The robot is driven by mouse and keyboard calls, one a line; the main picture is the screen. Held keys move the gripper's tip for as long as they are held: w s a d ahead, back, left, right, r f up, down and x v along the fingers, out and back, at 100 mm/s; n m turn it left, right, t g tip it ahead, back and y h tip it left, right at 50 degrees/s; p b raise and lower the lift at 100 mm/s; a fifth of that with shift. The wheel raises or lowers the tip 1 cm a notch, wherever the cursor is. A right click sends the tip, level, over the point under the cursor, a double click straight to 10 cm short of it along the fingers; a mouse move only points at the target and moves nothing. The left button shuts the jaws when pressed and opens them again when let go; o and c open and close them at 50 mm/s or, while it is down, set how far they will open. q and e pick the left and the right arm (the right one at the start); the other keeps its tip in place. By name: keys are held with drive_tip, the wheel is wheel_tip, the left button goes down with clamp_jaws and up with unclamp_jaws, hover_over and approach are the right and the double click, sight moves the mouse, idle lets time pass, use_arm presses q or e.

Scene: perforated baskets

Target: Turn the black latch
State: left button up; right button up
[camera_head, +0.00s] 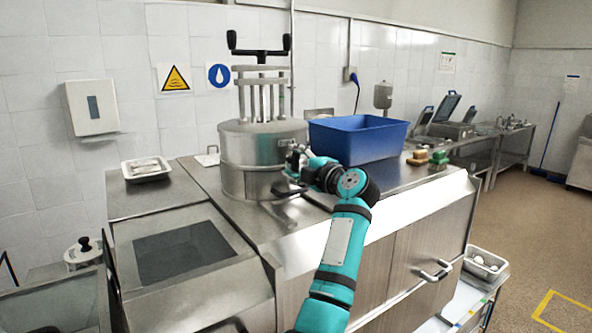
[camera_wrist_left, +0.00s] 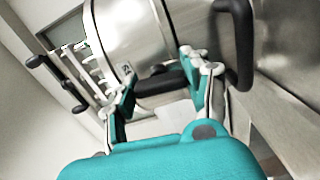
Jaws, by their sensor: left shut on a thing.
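A steel pressure vessel (camera_head: 262,150) stands on the counter, with a black T-handle (camera_head: 260,52) on rods above it. My left gripper (camera_head: 293,160) is at the vessel's right front side. In the left wrist view, a black latch (camera_wrist_left: 160,84) on the steel wall lies between the fingers of my left gripper (camera_wrist_left: 163,80), which is shut on it. The latch is hidden behind the gripper in the head view. A second, curved black handle (camera_wrist_left: 244,45) shows on the right of the wrist view, apart from the fingers. My right gripper is not in view.
A blue bin (camera_head: 358,140) stands close to the right of the vessel. Sponges (camera_head: 438,159) lie at the counter's right. A white tray (camera_head: 146,169) sits on the left, behind a dark recessed panel (camera_head: 180,252). The front counter strip is clear.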

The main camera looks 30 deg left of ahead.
use_arm(q)
drive_tip(key=shift+f+n+b, duration=0.15)
drive_tip(key=shift+n+b, duration=0.2)
drive_tip(key=shift+n, duration=0.15)
drive_tip(key=o, duration=1.2)
drive_tip(key=v, duration=0.7)
drive_tip(key=shift+s+d, duration=0.1)
drive_tip(key=shift+d, duration=0.2)
